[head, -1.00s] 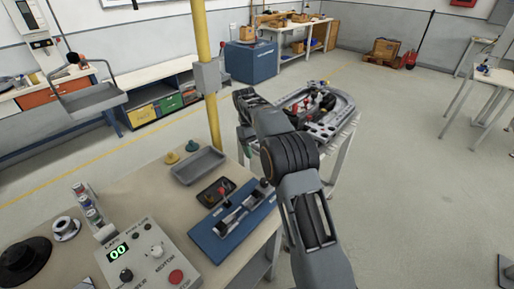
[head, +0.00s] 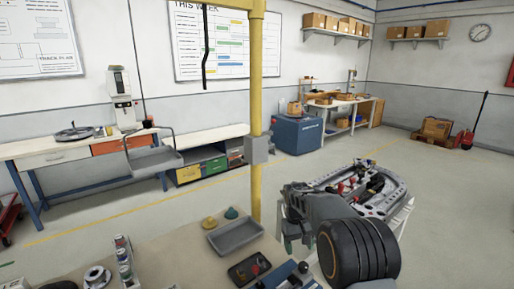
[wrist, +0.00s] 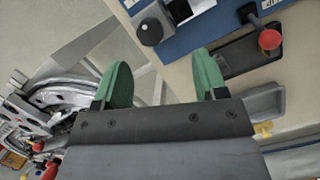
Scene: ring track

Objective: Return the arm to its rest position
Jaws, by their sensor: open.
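My gripper (wrist: 160,85) shows in the wrist view with its two green fingers apart and nothing between them. In the head view my arm reaches in from the lower right, and its dark wrist end is between the near bench and the ring track (head: 372,190) on its stand. The ring track carries red, green and dark pieces; part of it also shows at the left of the wrist view (wrist: 50,105). The gripper's fingers are small and partly hidden in the head view.
The near bench (head: 165,245) holds a grey tray (head: 235,237), a black tray with a red knob (head: 250,268), and yellow and green cones. A yellow post (head: 256,100) stands behind it. A blue cabinet (head: 298,134) is at the back.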

